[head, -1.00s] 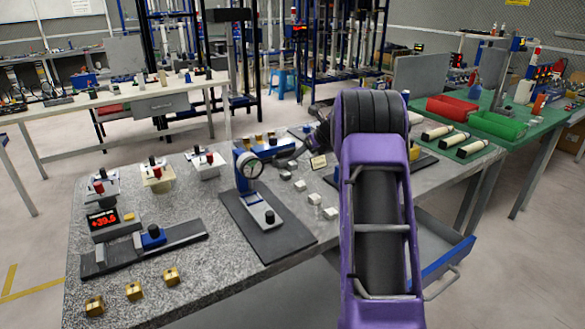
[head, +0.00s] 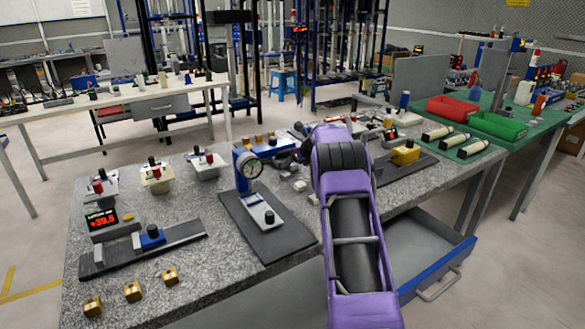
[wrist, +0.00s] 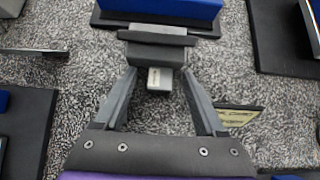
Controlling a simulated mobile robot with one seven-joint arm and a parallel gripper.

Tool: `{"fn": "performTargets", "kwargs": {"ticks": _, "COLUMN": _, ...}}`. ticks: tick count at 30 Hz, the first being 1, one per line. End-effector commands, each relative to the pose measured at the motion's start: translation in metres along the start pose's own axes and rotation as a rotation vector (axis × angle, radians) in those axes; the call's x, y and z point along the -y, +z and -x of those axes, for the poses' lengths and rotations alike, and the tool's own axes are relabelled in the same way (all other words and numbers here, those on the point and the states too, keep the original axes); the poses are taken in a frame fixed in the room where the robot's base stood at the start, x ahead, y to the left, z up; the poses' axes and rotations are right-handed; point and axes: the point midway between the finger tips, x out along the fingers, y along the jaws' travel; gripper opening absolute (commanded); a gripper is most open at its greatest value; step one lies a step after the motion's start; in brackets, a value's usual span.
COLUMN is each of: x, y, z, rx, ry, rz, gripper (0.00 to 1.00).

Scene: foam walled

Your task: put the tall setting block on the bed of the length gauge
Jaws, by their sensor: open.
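My gripper (wrist: 158,74) is open in the wrist view, one finger on each side of a small light-grey block (wrist: 160,79). The block's height and whether the fingers touch it cannot be told. In the head view my arm hides the fingertips; small grey blocks (head: 299,186) show beside it. A low bench gauge with a blue slide (head: 151,239) and a red digital display (head: 101,218) stands at front left. Another with a yellow slide (head: 405,154) stands at right. I cannot tell for certain which one is the length gauge.
A blue dial-gauge stand (head: 247,172) on a dark plate (head: 268,240) is left of my arm. Brass blocks (head: 132,291) lie at the front left. A small label plate (wrist: 238,115) is right of my fingers. An open drawer (head: 430,255) juts out at right.

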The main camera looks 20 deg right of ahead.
Motion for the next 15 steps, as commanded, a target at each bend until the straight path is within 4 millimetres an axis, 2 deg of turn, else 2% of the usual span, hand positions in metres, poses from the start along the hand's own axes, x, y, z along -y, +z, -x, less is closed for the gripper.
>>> {"fn": "performTargets", "kwargs": {"ticks": 5, "x": 0.0001, "y": 0.0002, "z": 0.0000, "rx": 0.000, "ry": 0.000, "rz": 0.000, "gripper": 0.72}}
{"fn": "performTargets", "kwargs": {"ticks": 6, "x": 0.0001, "y": 0.0001, "z": 0.0000, "rx": 0.000, "ry": 0.000, "rz": 0.000, "gripper": 0.69}}
{"fn": "performTargets", "kwargs": {"ticks": 15, "x": 0.0001, "y": 0.0000, "z": 0.0001, "rx": 0.000, "ry": 0.000, "rz": 0.000, "gripper": 0.15}}
